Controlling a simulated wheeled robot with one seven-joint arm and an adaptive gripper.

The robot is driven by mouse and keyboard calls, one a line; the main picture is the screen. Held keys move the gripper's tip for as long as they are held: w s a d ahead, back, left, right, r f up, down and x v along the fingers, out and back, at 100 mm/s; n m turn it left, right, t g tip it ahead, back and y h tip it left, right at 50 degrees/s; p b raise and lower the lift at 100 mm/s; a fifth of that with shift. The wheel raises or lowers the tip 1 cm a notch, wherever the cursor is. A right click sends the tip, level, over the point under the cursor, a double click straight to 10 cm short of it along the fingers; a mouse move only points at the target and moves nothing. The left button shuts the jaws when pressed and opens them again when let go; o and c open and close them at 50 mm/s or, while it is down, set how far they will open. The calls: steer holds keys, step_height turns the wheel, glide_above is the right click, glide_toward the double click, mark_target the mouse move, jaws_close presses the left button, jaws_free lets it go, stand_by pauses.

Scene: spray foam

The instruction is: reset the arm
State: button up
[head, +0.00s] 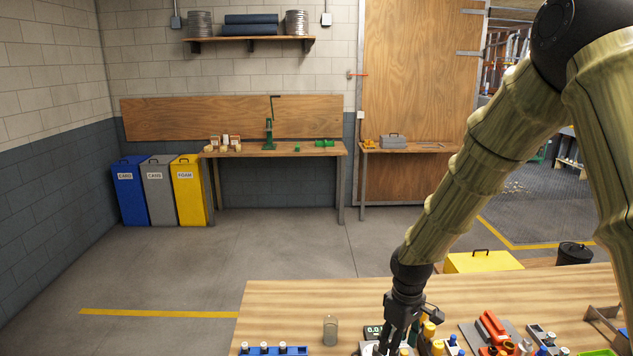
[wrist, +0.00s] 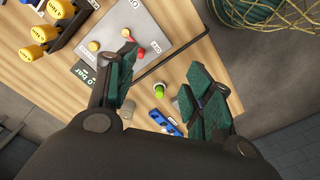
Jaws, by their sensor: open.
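My arm comes down from the upper right in the head view. My gripper (head: 391,335) is low over the near wooden table (head: 280,300), among small items. In the wrist view my gripper (wrist: 158,78) has its two dark green-padded fingers spread wide, with nothing held between them. Past the fingers are a small green-topped item (wrist: 158,91), a blue rack (wrist: 166,122) and a grey plate (wrist: 150,40) with a red-handled part on it. Whether the fingers touch anything on the table cannot be told.
A clear cylinder (head: 330,330) and a blue rack with white-capped items (head: 270,350) stand left of my gripper. Blue, grey and yellow bins (head: 188,190) stand at the back wall. The floor between is clear.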

steer(key=s+f+m+y, duration=0.1)
steer(key=s+f+m, duration=0.1)
steer(key=s+f, duration=0.65)
steer(key=s+f+m, duration=0.2)
steer(key=s+f, duration=0.3)
steer(key=f, duration=0.7)
steer(key=s+d+f+m, duration=0.1)
steer(key=s+f, duration=0.2)
steer(key=s, duration=0.4)
steer(key=s+d+f+m+h, duration=0.15)
steer(key=s+f, duration=0.25)
steer(key=s, duration=0.4)
steer(key=s+d+f+m+y, duration=0.1)
steer(key=s+f+m, duration=0.15)
steer(key=s, duration=0.45)
step_height(320, 180, down, 14)
steer(key=b, duration=1.3)
steer(key=shift+w+n+b, duration=0.3)
steer(key=shift+n+b, duration=0.1)
steer(key=shift+r+h, duration=0.15)
steer(key=shift+h, duration=0.1)
steer(key=shift+c, duration=0.4)
